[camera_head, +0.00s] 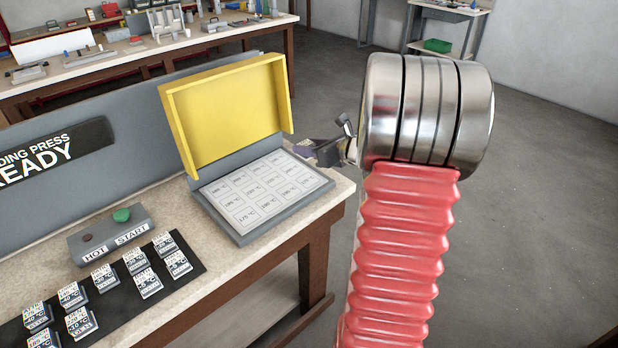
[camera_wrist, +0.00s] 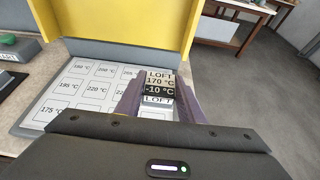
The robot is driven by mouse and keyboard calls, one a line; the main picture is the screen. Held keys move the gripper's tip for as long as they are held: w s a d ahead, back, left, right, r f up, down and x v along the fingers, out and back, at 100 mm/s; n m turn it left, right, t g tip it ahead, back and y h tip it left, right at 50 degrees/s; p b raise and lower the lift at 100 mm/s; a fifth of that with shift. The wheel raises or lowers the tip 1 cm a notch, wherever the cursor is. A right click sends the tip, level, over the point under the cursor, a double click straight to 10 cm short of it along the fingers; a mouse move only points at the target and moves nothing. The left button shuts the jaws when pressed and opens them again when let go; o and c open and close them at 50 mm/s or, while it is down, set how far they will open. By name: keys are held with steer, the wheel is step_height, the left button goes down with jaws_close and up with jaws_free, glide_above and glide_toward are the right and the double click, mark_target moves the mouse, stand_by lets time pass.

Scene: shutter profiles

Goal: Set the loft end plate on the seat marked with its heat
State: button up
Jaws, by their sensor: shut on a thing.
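My gripper (camera_wrist: 157,104) is shut on a small plate (camera_wrist: 158,84), gripped between its purple fingers. The plate's label reads LOFT, 170 °C, -10 °C, with LOFT again on its near edge. The grey press bed (camera_head: 243,235) holds a grid of white seats marked with temperatures. In the wrist view, 180, 200, 195, 220 and 175 °C seats (camera_wrist: 47,113) are legible; the fingers, plate and gripper body hide others. In the head view, my gripper (camera_head: 322,150) is at the bed's right edge, and the held plate is hard to make out.
The yellow lid (camera_head: 225,110) stands open behind the bed. A control box (camera_head: 109,234) with a green button and HOT and START labels is at left. Several labelled plates (camera_head: 148,284) sit on a black mat (camera_head: 185,283) in front. The sign visibly reads READY.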

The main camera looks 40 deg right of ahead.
glide_above(308, 180)
step_height(308, 180, down, 6)
steer(key=shift+r, duration=0.1)
stand_by(0.3)
steer(key=shift+s+f, duration=0.1)
steer(key=shift+f, duration=1.75)
steer(key=shift+f, duration=0.1)
steer(key=o, duration=1)
steer(key=v, duration=1.2)
steer(key=shift+r, duration=0.2)
